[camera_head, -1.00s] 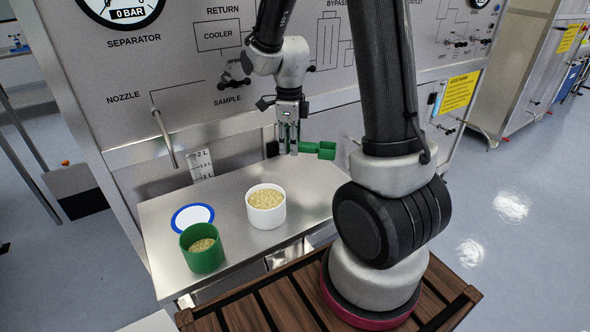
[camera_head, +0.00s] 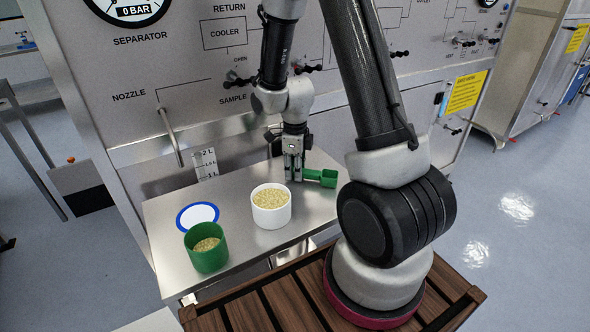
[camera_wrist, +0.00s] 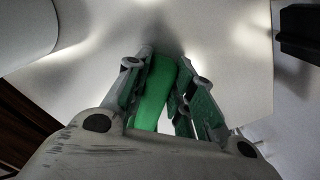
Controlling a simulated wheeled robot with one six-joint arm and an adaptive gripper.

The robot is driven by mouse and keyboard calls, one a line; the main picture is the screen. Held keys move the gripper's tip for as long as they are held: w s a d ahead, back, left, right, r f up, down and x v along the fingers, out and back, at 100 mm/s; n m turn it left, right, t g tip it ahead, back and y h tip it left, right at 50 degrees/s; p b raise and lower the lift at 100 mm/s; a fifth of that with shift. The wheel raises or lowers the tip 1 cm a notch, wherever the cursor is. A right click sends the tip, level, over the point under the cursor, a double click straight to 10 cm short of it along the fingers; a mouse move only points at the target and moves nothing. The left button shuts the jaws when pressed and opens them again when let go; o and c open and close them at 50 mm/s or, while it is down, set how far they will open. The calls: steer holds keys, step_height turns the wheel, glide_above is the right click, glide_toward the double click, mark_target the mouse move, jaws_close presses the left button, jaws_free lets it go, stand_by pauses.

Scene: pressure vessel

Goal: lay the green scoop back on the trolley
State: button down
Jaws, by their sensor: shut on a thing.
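The green scoop (camera_head: 326,178) is in my gripper (camera_head: 293,178) at the back right of the steel trolley (camera_head: 232,251). Its cup points to the right in the head view, and its handle runs between my fingers. My gripper points down and is shut on the handle. In the wrist view the green handle (camera_wrist: 155,92) lies between the two fingers. The scoop is low over the trolley top; I cannot tell whether it touches the surface.
A white tub (camera_head: 270,207) of pale grains stands left of my gripper. A green cup (camera_head: 206,249) with some grains is at the front left. A blue-rimmed white disc (camera_head: 197,216) lies behind it. A panel with a nozzle (camera_head: 171,136) rises behind the trolley.

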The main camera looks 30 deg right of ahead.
steer(key=shift+f, duration=0.15)
steer(key=c, duration=1.2)
jaws_free()
step_height(320, 180, up, 18)
steer(key=s+n, duration=0.3)
steer(key=n, duration=0.2)
steer(key=s+r+n+t, duration=0.2)
steer(key=s+r+n, duration=0.3)
steer(key=s+n, duration=0.3)
steer(key=s+r+n+t, duration=0.2)
steer(key=s+r+n, duration=0.3)
steer(key=s+n, duration=0.4)
steer(key=shift+d+r+n, duration=0.4)
steer(key=shift+n, duration=1.9)
